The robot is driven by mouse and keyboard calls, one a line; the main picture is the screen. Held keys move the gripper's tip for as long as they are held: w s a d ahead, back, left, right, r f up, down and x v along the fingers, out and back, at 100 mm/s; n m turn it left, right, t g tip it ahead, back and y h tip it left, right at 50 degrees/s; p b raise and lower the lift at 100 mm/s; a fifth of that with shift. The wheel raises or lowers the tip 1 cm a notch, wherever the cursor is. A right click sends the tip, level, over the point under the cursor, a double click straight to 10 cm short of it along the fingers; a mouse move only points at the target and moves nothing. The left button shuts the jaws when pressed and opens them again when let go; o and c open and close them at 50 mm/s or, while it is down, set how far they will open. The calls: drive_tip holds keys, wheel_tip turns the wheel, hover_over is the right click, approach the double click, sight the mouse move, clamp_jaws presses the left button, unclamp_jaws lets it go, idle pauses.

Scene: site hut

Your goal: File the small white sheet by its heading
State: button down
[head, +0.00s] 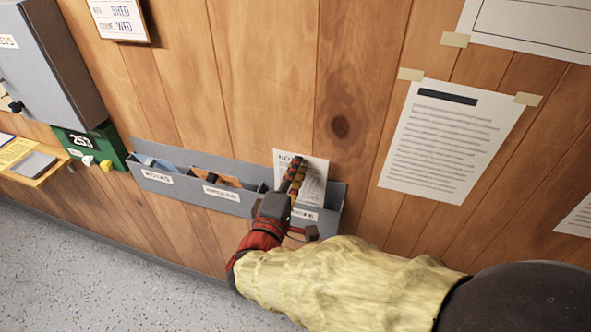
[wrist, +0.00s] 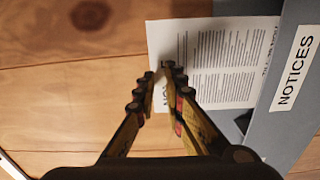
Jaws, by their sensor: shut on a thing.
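The small white sheet (head: 316,184) is upright at the right-hand compartment of the grey wall rack (head: 232,204). Its heading starts "NO"; my fingers cover part of it. In the wrist view the sheet (wrist: 225,60) runs down behind the rack's front wall (wrist: 268,128), which is labelled "NOTICES". Its lower end is hidden there. My gripper (head: 295,168) is shut on the sheet's top edge, and the fingertips show in the wrist view too (wrist: 161,72). I cannot tell whether the sheet touches the compartment floor.
The rack's left compartment, labelled "ROTAS" (head: 158,178), holds bluish papers; the middle one holds an orange item (head: 215,179). A green box (head: 90,147) and a grey cabinet (head: 45,60) are at left. A taped notice (head: 450,135) hangs at right.

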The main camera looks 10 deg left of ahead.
drive_tip(key=shift+f, duration=0.3)
drive_tip(key=shift+f+b, duration=0.15)
drive_tip(key=shift+b, duration=0.2)
drive_tip(key=shift+f+b, duration=1.4)
drive_tip(key=shift+b, duration=0.45)
drive_tip(key=shift+f+b, duration=1.55)
drive_tip(key=shift+b, duration=0.45)
drive_tip(key=c, duration=1.8)
unclamp_jaws()
drive_tip(key=shift+s, duration=0.1)
